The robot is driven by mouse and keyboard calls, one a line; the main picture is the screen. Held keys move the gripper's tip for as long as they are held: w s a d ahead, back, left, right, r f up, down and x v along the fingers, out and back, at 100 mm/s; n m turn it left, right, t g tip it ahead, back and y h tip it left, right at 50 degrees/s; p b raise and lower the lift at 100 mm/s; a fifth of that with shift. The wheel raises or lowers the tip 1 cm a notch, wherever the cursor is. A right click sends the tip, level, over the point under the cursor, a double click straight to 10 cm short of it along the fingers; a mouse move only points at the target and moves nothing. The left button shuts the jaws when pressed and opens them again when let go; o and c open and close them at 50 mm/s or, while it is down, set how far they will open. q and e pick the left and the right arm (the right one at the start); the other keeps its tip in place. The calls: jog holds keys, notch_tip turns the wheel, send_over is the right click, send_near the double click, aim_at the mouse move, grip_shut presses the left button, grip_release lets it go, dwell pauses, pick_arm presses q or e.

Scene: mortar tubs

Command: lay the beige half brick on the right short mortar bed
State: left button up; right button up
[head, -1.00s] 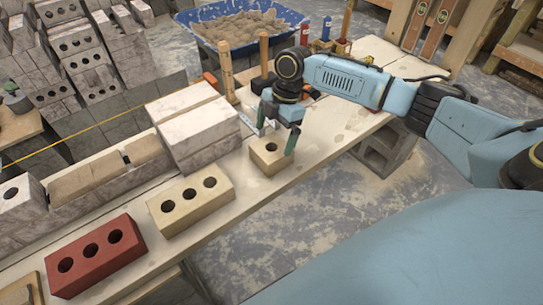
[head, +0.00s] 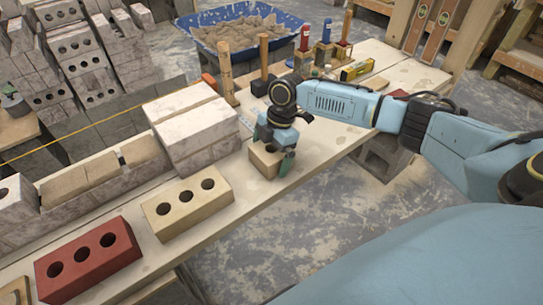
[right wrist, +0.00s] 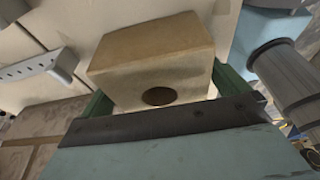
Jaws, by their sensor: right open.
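The beige half brick (head: 263,161), with one hole, lies on the plank table (head: 228,222). My right gripper (head: 274,154) is low over it, pointing down, with its green fingers on either side. In the right wrist view the half brick (right wrist: 150,60) sits between the two open fingers (right wrist: 163,95); I cannot tell whether they touch it. The right short mortar bed (head: 140,151) is a tan patch on the low block wall, beside the taller pale blocks. My left gripper is out of view.
A beige three-hole brick (head: 187,207) and a red three-hole brick (head: 88,260) lie nearer on the table. Tall pale blocks (head: 193,127) stand between the half brick and the mortar bed. A yellow string (head: 75,140) runs behind the wall.

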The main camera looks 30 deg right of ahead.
jog(key=shift+f, duration=0.25)
dwell(0.6)
jog(key=c, duration=1.4)
jog(key=shift+r, duration=0.1)
jog(key=shift+c, duration=1.1)
